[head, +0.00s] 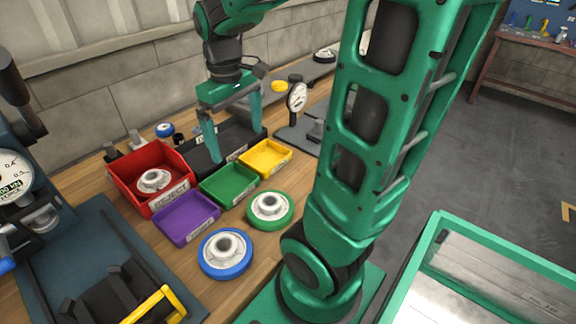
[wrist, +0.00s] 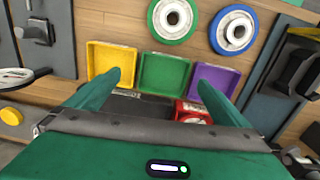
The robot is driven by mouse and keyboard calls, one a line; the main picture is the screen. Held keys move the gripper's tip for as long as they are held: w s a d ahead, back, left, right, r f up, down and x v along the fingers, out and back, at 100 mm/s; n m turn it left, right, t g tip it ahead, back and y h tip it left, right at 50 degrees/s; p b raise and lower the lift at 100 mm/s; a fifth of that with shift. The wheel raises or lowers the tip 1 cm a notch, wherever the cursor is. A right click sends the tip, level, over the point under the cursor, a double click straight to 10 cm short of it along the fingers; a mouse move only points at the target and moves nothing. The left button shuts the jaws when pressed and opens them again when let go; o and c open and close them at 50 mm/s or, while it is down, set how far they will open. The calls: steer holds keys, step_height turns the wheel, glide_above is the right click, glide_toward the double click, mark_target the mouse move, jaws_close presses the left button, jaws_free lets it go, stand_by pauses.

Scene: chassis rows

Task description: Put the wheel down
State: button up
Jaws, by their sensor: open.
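My gripper (head: 235,142) is open with nothing between its fingers, over the black tray (head: 196,164) behind the green bin. In the wrist view its fingers (wrist: 157,72) are spread wide. A blue-rimmed wheel (head: 225,253) lies flat on the wooden bench. A green-rimmed wheel (head: 270,209) lies flat beside it, apart from it. A pale grey wheel (head: 154,181) lies inside the red REJECT bin (head: 136,168), left of my gripper. In the wrist view, the blue wheel (wrist: 233,31) and green wheel (wrist: 172,18) show beyond the bins.
Small purple (head: 185,217), green (head: 229,184) and yellow (head: 266,158) bins stand close together. A dial gauge (head: 297,97) stands behind the yellow bin. A press with a dial (head: 15,175) stands at left. A green-framed table (head: 480,275) is at lower right.

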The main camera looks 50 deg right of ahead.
steer(key=s+d+f+m, duration=0.2)
steer(key=s+m, duration=0.5)
steer(key=s, duration=0.8)
steer(key=shift+f+y, duration=0.3)
steer(key=shift+f, duration=0.15)
